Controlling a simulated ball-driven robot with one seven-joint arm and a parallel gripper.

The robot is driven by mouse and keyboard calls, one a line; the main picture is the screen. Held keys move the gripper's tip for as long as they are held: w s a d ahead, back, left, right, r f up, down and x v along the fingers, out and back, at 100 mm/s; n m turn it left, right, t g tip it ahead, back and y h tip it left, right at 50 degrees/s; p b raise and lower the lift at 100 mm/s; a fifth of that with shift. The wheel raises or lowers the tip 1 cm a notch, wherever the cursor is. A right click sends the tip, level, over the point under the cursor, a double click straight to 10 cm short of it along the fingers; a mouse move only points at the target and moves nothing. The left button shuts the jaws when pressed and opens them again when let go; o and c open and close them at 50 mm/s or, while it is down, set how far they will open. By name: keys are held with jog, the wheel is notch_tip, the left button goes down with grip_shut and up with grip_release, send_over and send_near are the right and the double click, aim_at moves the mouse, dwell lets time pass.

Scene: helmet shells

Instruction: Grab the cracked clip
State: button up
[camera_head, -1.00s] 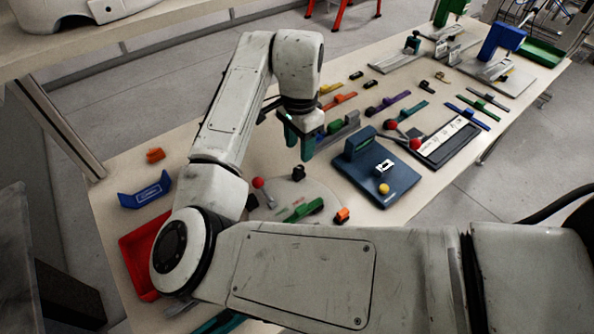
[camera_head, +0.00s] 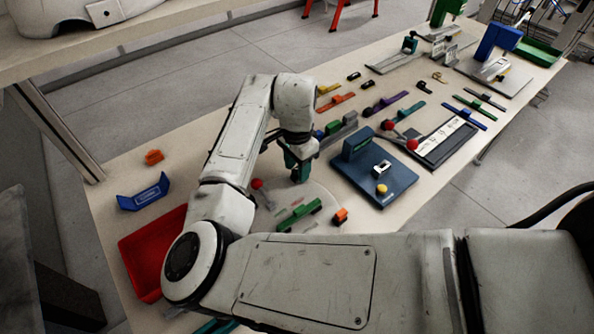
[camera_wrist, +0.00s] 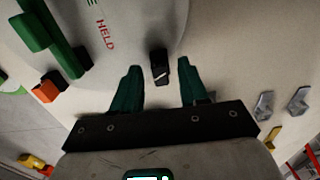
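The cracked clip (camera_wrist: 159,68) is a small black clip with a pale line across it. In the wrist view it lies at the edge of a round light plate (camera_wrist: 115,40) marked "HELD". My gripper (camera_wrist: 160,88) is open, with one green finger on each side of the clip's near end and a gap on both sides. In the head view my gripper (camera_head: 299,170) is low over the far edge of the plate (camera_head: 318,222) and hides the clip. I cannot tell whether the fingertips touch the surface.
A dark blue fixture (camera_head: 385,185) stands to the right.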

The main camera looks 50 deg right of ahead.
grip_shut()
jog(key=shift+r, duration=0.1)
dwell(0.3)
